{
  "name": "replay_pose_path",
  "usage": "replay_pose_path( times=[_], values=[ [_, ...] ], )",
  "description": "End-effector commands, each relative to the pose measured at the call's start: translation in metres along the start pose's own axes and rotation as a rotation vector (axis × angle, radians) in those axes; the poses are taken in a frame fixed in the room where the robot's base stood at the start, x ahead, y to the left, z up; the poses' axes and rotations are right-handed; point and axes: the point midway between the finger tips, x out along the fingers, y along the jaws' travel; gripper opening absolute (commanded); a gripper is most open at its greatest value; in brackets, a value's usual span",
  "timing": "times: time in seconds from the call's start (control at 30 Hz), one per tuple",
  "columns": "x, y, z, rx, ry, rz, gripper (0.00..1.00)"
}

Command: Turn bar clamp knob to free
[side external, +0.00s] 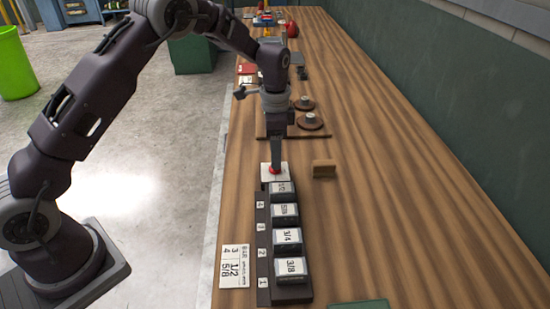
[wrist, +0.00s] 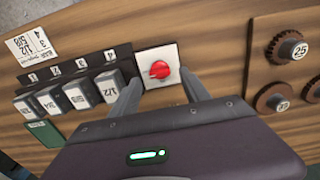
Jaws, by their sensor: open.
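A red knob (wrist: 159,70) sits on a white square plate (wrist: 171,56) at the end of a row of labelled blocks. In the side external view the red knob (side external: 275,170) shows just below my gripper (side external: 277,165), on the white plate (side external: 265,181). In the wrist view my gripper (wrist: 160,90) is open, with one finger to each side of the knob and nothing between them but the plate and knob. I cannot tell whether the fingers touch the knob. The knob's pointer direction is too small to read.
A dark rack (side external: 263,240) holds several blocks with size labels, beside a printed card (side external: 235,266). A small brown block (side external: 324,168) stands right of the plate. The bench's right side is clear.

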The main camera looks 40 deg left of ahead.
Motion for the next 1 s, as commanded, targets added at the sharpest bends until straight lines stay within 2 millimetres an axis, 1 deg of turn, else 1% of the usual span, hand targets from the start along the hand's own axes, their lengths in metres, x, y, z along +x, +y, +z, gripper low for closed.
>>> replay_pose_path(
  times=[0.03,0.1,0.2,0.43,0.47,0.5,0.57,0.7,0.73,1.0],
  values=[
    [0.009,0.001,0.001,-0.001,-0.003,0.002,0.54],
    [0.018,0.000,0.001,-0.001,-0.002,0.001,0.54],
    [0.026,0.000,0.000,-0.002,-0.001,0.000,0.54],
    [0.027,0.000,0.000,-0.002,0.000,0.000,0.54],
    [0.027,0.000,0.000,-0.002,0.000,0.000,0.50],
    [0.027,0.000,0.000,-0.002,0.000,0.000,0.43],
    [0.027,0.000,0.000,-0.002,0.000,0.000,0.31],
    [0.027,0.000,0.000,-0.002,0.000,-0.001,0.03],
    [0.027,0.000,0.000,-0.002,0.000,0.000,0.00],
    [0.026,0.000,0.000,-0.027,0.000,0.000,0.00]
  ],
)
